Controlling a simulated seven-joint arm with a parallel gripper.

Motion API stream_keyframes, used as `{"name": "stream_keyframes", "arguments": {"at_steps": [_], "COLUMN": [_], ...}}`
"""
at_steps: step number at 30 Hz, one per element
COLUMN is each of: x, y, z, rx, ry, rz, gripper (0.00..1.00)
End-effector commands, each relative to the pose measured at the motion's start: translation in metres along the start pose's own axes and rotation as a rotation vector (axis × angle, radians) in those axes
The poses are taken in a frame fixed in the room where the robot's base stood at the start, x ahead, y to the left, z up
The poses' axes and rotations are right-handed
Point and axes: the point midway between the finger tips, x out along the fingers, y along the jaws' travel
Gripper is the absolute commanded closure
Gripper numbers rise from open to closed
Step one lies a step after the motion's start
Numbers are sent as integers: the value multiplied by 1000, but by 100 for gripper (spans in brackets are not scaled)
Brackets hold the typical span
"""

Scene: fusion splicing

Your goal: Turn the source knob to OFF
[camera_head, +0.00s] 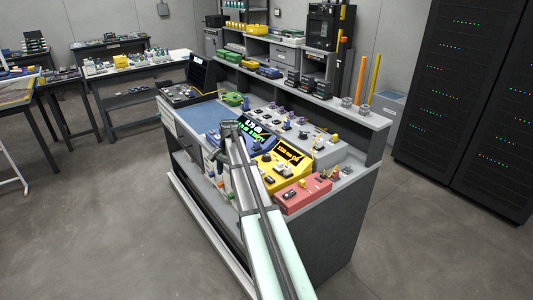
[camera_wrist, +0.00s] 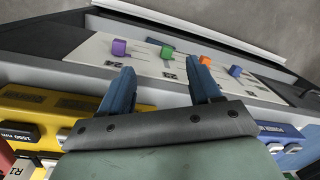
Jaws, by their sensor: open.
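My gripper (camera_wrist: 164,78) is open and empty, its two blue fingers spread apart over a pale panel. In the head view my gripper (camera_head: 231,127) is above the bench's front side, and my arm covers part of the bench.
The pale panel (camera_wrist: 95,50) carries purple (camera_wrist: 119,47), green (camera_wrist: 166,52), orange (camera_wrist: 204,60) and blue (camera_wrist: 235,71) pieces. A red box (camera_head: 302,195) sits at the bench's near right end. A blue mat (camera_head: 205,115) and an open black case (camera_head: 201,75) lie farther back.

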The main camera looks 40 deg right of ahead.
Motion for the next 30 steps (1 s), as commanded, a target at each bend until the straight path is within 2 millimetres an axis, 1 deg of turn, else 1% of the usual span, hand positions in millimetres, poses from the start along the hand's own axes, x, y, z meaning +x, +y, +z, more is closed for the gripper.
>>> {"name": "stream_keyframes", "arguments": {"at_steps": [1,4,7,9,12,15,18,21,26,30], "x": [-23,-65,-107,-134,-164,-183,-191,-188,-167,-143], "y": [-2,5,21,37,59,75,83,86,89,91], "z": [-19,-48,-80,-101,-124,-136,-142,-142,-142,-143], "rx": [35,115,213,285,375,435,465,473,471,471], "ry": [13,30,44,52,59,62,65,65,63,63], "rz": [-7,-4,12,30,59,79,90,94,95,94], "gripper": [37,37,37,37,37,37,37,37,37,37]}}
